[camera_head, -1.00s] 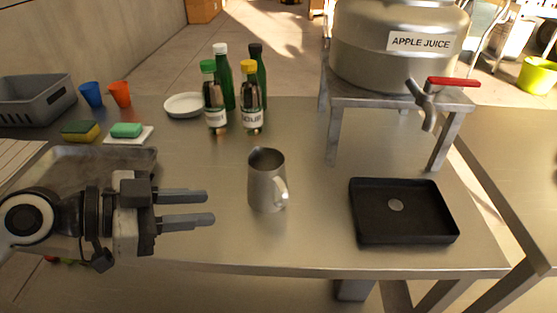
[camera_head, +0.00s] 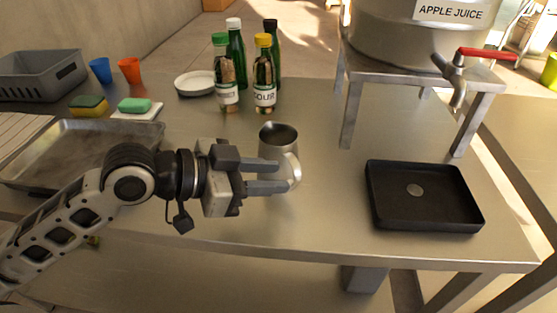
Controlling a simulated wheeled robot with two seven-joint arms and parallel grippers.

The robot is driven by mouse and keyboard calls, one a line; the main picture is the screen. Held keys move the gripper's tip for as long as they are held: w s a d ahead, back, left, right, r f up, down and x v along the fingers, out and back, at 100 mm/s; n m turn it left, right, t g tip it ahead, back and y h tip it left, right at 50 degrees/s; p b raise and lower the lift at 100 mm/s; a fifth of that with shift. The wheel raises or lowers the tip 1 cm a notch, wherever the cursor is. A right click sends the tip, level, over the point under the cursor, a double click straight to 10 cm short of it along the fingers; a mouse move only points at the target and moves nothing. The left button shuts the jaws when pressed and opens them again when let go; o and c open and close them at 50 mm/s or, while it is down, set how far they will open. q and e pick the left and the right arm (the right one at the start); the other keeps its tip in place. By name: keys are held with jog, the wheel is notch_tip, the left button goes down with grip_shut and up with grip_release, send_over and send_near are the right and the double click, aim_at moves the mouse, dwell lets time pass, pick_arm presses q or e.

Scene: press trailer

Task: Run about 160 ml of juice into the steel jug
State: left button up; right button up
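The steel jug (camera_head: 277,138) stands upright on the steel table, its handle (camera_head: 296,170) turned to the front right. My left gripper (camera_head: 289,176) is open, its two fingers apart and pointing right. The fingers cover the lower part of the jug in the head view; I cannot tell whether they touch it. A large steel tank labelled APPLE JUICE (camera_head: 400,38) stands on a metal stand at the back right. Its tap (camera_head: 455,76) has a red lever (camera_head: 487,54) and hangs above the table. My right gripper is not in view.
Several bottles (camera_head: 264,75) and a white plate (camera_head: 195,83) stand behind the jug. A metal tray (camera_head: 60,130), sponges (camera_head: 135,105), cups (camera_head: 130,70) and a grey crate (camera_head: 70,75) are left.

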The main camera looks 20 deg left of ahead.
aim_at(296, 177)
pick_arm(q)
jog(key=shift+p+x, duration=0.4)
jog(key=shift+x, duration=2.4)
jog(key=shift+s+f, duration=0.1)
jog(key=shift+s, duration=0.1)
grip_shut()
